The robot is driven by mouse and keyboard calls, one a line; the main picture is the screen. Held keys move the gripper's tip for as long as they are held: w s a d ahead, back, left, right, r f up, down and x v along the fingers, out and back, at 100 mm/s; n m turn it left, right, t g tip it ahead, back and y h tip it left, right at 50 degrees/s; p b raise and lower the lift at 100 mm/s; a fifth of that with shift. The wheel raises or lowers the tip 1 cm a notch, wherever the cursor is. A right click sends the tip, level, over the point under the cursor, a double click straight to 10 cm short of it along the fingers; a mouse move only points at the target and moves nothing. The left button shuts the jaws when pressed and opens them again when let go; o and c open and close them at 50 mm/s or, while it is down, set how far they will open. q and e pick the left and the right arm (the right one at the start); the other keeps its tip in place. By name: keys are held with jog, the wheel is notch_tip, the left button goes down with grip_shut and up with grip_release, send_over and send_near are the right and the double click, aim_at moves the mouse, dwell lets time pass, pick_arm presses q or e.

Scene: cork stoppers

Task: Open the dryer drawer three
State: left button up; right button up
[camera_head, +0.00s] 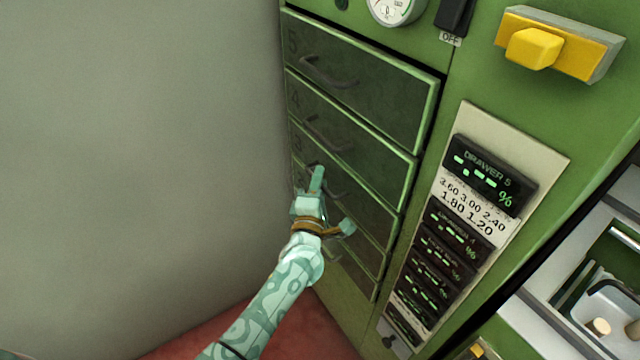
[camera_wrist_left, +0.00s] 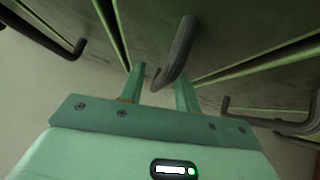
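Drawer three (camera_head: 370,214) is the middle dark green front in the dryer's stack, and it looks closed. Its dark bar handle (camera_head: 337,190) is partly hidden by my left gripper (camera_head: 332,202). In the left wrist view a dark curved handle (camera_wrist_left: 180,48) reaches down between the two green fingers of my left gripper (camera_wrist_left: 160,88). The fingers are apart, one on each side of the handle, with visible gaps. Whether they touch it cannot be told. My right gripper is not in view.
Drawer five (camera_head: 390,95) and drawer four (camera_head: 370,160) are closed above. Lower drawers sit close below. A display panel (camera_head: 490,175) and a yellow knob (camera_head: 533,48) are on the green cabinet at right. A grey wall (camera_head: 130,150) stands at left.

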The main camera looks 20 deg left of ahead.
pick_arm(q)
grip_shut()
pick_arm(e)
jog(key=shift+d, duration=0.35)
pick_arm(q)
jog(key=shift+s, duration=0.1)
